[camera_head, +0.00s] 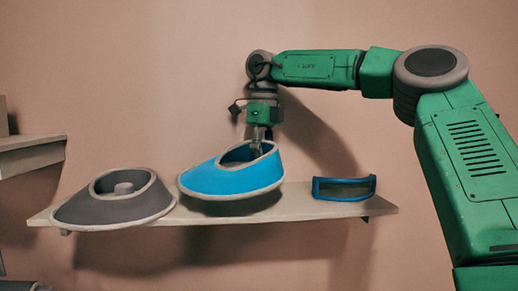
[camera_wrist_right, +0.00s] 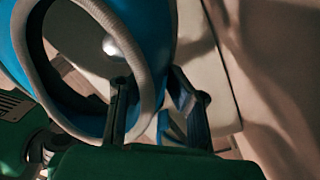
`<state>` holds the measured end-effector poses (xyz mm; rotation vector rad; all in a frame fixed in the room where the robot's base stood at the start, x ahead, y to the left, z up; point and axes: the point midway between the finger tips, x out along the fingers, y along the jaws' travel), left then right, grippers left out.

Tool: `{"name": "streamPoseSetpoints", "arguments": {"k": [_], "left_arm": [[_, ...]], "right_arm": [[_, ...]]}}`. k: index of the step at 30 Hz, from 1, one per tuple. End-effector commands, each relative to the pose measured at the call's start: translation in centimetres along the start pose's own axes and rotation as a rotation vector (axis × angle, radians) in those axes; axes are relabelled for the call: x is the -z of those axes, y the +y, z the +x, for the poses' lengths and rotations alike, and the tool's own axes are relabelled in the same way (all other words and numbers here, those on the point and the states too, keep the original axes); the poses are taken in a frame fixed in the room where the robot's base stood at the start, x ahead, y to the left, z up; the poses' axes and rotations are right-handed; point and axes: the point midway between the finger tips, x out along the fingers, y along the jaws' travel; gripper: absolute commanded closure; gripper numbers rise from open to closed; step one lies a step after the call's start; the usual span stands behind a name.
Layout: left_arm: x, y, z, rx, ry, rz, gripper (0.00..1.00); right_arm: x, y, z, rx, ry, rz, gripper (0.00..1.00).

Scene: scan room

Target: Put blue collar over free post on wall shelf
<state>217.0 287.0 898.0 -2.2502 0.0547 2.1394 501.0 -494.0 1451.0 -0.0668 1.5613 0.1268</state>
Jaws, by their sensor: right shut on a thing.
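The blue collar (camera_head: 232,178) is a flared ring with grey rims, tilted with its right side higher, over the middle of the wall shelf (camera_head: 300,208). My right gripper (camera_head: 262,137) is shut on the collar's upper right wall from above. In the right wrist view, the fingers (camera_wrist_right: 155,105) straddle the collar's grey rim (camera_wrist_right: 148,75). A rounded silvery top (camera_wrist_right: 112,45), apparently of the free post, shows through the collar's opening; the head view hides this post. Whether the collar touches the shelf is unclear. My left gripper is out of view.
A grey collar (camera_head: 112,206) sits around another post (camera_head: 124,188) at the shelf's left end. A blue-framed dark visor-like piece (camera_head: 344,189) stands at the right. Another ledge (camera_head: 32,143) juts in at the far left. The wall is close behind.

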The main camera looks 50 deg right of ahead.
Motion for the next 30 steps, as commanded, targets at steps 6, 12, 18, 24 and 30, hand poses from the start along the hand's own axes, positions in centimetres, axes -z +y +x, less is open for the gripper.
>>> {"name": "streamPoseSetpoints", "arguments": {"k": [6, 12, 18, 24, 30], "left_arm": [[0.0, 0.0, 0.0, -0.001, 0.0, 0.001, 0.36], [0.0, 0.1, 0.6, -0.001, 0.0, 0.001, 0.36], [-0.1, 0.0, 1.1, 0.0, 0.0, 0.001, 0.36], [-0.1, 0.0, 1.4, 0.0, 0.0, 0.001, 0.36], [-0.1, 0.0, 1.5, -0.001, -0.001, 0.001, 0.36]], "right_arm": [[-0.1, -0.1, 1.6, -0.001, 0.0, -0.001, 1.0], [-0.2, 0.2, 3.1, 0.002, 0.001, 0.001, 1.0], [-0.2, 0.4, 4.3, 0.003, 0.001, -0.001, 1.0], [-0.1, 0.0, 5.2, 0.001, -0.002, 0.0, 1.0], [-0.1, -0.2, 5.5, 0.0, -0.001, 0.0, 1.0]]}}
